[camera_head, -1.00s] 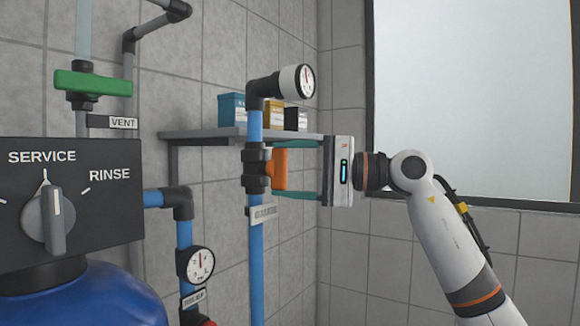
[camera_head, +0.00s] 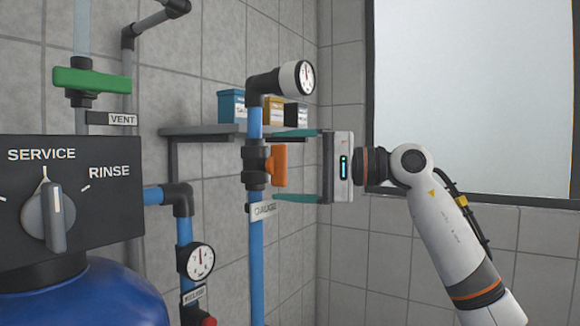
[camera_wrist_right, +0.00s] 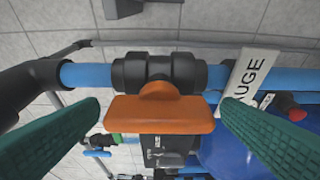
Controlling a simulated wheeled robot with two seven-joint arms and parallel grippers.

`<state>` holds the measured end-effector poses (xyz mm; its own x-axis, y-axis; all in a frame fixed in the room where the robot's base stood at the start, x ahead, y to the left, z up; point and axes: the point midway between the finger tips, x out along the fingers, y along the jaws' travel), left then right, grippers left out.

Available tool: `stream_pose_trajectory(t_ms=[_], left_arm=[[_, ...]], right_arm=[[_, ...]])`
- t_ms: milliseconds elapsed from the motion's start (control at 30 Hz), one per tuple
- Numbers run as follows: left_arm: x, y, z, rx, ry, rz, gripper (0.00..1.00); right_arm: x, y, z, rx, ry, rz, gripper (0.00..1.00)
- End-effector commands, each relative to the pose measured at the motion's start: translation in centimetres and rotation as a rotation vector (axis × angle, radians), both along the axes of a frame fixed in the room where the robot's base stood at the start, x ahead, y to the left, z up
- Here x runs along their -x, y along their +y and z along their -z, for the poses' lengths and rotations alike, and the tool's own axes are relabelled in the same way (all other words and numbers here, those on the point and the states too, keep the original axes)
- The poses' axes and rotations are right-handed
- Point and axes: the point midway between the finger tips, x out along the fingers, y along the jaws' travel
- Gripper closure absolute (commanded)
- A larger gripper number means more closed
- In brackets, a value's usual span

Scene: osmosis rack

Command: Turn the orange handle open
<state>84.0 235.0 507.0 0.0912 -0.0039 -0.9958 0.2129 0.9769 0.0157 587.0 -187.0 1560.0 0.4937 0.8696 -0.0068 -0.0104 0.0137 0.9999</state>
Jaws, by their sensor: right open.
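The orange handle (camera_head: 280,164) sits on a black valve body (camera_head: 255,166) on the upright blue pipe. It stands upright, parallel to the pipe. In the right wrist view, the handle (camera_wrist_right: 158,113) lies between my fingers, parallel to the blue pipe. My right gripper (camera_head: 273,165) comes in from the right and is open, with one green finger above the handle and one below. In the wrist view, gaps show between the handle's ends and the fingers of my right gripper (camera_wrist_right: 160,107). My left gripper is not in view.
A tag (camera_head: 265,210) hangs on the pipe just below the lower finger. A pressure gauge (camera_head: 305,77) tops the pipe. Behind is a shelf (camera_head: 200,132) with small boxes. A black control panel (camera_head: 100,215) and blue tank (camera_head: 80,295) stand at left. A green handle (camera_head: 92,82) is upper left.

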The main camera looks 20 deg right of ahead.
Motion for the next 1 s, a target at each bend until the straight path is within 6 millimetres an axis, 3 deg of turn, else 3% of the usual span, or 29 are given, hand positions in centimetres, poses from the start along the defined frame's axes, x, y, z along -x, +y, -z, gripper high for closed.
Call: stream_pose_trajectory(t_ms=[233,700,1000], left_arm=[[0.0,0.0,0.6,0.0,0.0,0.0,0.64],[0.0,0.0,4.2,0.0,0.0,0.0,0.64],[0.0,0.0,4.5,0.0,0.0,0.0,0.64]], right_arm=[[0.4,-0.8,0.2,-0.001,0.0,0.001,0.13],[5.0,-8.7,0.2,-0.002,-0.001,0.002,0.13],[5.9,-10.5,0.0,0.0,0.001,-0.001,0.13]])
